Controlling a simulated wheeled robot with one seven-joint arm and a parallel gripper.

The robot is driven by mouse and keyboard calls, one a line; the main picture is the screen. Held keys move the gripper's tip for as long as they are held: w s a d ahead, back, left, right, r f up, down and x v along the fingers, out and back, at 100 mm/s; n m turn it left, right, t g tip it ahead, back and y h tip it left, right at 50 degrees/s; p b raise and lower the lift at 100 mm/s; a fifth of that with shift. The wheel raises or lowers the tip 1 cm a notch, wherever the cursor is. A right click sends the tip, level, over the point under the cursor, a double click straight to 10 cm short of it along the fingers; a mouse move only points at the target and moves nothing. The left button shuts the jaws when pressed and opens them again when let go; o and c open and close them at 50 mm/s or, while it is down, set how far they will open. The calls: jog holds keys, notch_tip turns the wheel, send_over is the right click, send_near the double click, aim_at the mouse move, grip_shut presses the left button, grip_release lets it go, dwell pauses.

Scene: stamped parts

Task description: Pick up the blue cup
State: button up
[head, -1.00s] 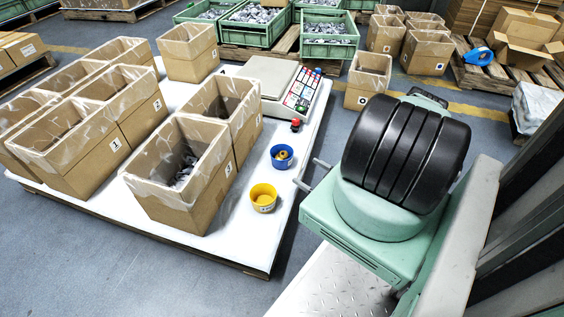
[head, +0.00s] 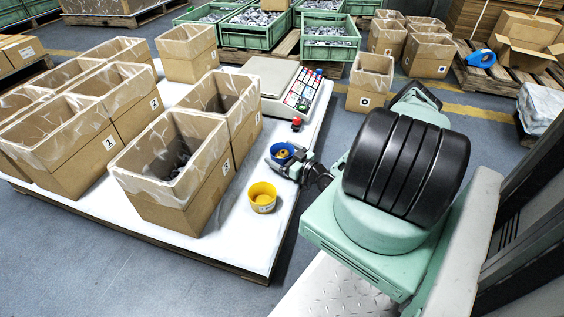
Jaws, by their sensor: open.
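The blue cup (head: 281,157) stands on the white table top (head: 233,228) near its right edge, with something brownish inside it. A yellow cup (head: 262,198) stands in front of it, also with something inside. My gripper (head: 283,162) is at the blue cup, reaching in from the right, and its jaws are open. It overlaps the cup's front and right side in the picture. I cannot tell whether the fingers touch the cup.
Lined cardboard boxes (head: 172,205) fill the left of the table, close to the cups. A scale (head: 270,76) with a keypad (head: 303,90) stands behind. A small red object (head: 297,124) sits just behind the blue cup. Bare table lies in front of the yellow cup.

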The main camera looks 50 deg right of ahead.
jog(key=shift+w, duration=0.1)
jog(key=shift+c, duration=0.3)
jog(key=c, duration=1.1)
jog(key=shift+r+p, duration=0.2)
jog(key=shift+p, duration=0.1)
